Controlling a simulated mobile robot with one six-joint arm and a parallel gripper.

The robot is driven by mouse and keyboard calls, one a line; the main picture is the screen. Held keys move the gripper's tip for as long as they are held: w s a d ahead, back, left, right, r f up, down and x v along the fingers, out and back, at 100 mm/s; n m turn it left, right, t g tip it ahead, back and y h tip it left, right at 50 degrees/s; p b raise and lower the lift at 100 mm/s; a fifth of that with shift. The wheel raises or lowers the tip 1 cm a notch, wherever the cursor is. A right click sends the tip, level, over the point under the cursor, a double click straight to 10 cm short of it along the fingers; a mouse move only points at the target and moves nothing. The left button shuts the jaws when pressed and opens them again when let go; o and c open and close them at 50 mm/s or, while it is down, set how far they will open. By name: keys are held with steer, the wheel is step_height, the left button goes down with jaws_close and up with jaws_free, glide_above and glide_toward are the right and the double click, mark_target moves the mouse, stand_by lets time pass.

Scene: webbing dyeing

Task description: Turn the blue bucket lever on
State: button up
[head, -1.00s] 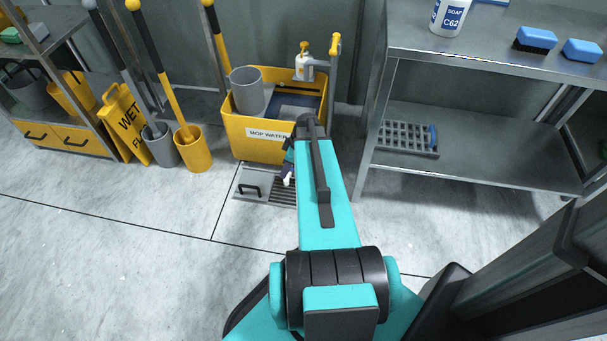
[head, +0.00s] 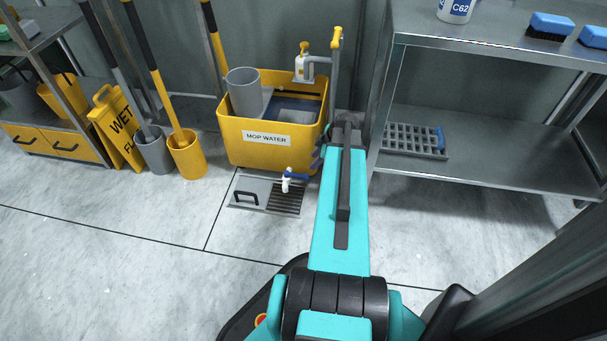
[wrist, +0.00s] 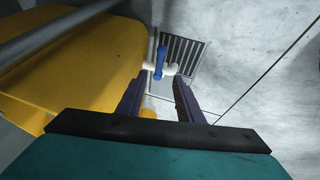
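The yellow mop bucket (head: 240,150), labelled "MOP WATER", stands on the floor. A white tap (head: 287,184) sticks out low on its front, with a blue lever (head: 297,176) pointing right in the head view. In the wrist view the blue lever (wrist: 160,62) lies across the white tap (wrist: 172,69), ahead of my fingertips. My gripper (wrist: 161,82) is open and empty, its two dark fingers apart, with the lever seen beyond the gap between them. In the head view my gripper is beside the bucket's right front corner, mostly hidden behind my arm.
A floor drain grate (head: 285,200) and a grey hatch with a black handle (head: 246,198) lie below the tap. A steel shelf (head: 480,165) stands close on the right. Yellow and grey cups with mops (head: 187,158) stand left. Front floor is clear.

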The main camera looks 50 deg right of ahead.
mark_target(302, 175)
steer(key=b+x, duration=0.5)
steer(key=x, duration=0.9)
steer(key=shift+r, duration=0.1)
jaws_close()
steer(key=shift+d, duration=0.25)
steer(key=shift+a, duration=0.1)
steer(key=shift+s, duration=0.2)
